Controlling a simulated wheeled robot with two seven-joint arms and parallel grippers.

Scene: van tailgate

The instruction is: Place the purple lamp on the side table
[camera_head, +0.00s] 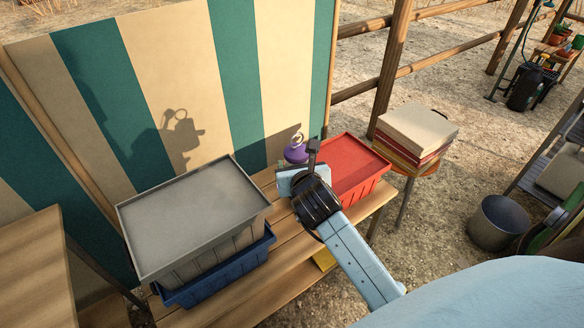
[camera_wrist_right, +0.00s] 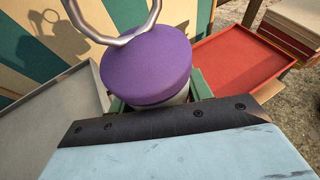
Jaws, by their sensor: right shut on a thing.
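The purple lamp (camera_head: 296,153) shows in the head view just beyond my right gripper (camera_head: 301,166), above the back edge of a slatted wooden table (camera_head: 285,283). In the right wrist view the lamp (camera_wrist_right: 148,65) has a round purple top and a metal ring handle. My right gripper is shut on its pale body below the top; the green fingers show at its sides. The lamp's lower end is hidden by the gripper, so I cannot see whether it touches anything. I cannot tell for sure which surface is the side table. My left gripper is not in view.
A grey crate (camera_head: 190,215) sits in a blue crate (camera_head: 222,266) on the table's left. A red crate (camera_head: 355,168) stands on its right. A striped panel (camera_head: 170,75) rises behind. A stool at right holds a stack (camera_head: 417,132). Another wooden top (camera_head: 35,270) is at lower left.

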